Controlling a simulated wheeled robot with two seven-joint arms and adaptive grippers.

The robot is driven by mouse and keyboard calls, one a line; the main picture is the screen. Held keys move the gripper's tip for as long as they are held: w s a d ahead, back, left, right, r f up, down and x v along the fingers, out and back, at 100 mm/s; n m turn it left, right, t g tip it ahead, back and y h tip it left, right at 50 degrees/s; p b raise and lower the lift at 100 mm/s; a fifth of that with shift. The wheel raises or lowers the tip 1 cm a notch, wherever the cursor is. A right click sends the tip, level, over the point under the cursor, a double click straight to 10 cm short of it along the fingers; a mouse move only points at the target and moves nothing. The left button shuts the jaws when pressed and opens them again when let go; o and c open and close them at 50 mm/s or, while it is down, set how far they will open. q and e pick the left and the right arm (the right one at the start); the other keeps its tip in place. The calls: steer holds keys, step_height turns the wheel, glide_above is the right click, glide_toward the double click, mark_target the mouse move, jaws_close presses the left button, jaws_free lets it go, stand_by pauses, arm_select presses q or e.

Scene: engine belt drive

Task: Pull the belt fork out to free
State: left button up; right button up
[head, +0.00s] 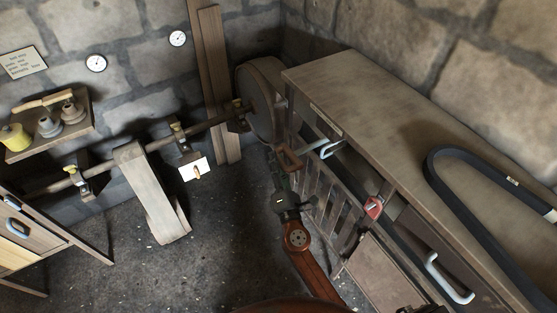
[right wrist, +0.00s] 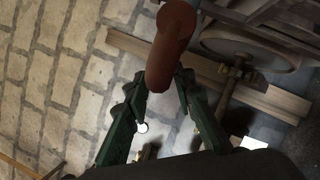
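My right gripper (head: 283,167) is at this handle. In the right wrist view the thick rounded handle (right wrist: 171,45) sits between the two green fingertips (right wrist: 165,85), which seem to touch it on both sides. The rod or fork behind the handle is hidden or too dark to tell. My left gripper is not in view.
A big wheel (head: 261,98) and line shaft (head: 205,124) stand at the wall, with a pale belt (head: 150,190) hanging. The bench (head: 385,115) on the right carries a black belt (head: 470,200). A pale blue handle (head: 329,148) and red handle (head: 373,207) are close by.

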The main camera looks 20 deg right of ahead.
steer(key=shift+o, duration=1.1)
steer(key=shift+d, duration=0.1)
steer(key=shift+s, duration=0.1)
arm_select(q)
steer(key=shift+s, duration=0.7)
arm_select(e)
steer(key=v, duration=1.1)
steer(key=shift+s, duration=0.35)
steer(key=shift+f, duration=0.1)
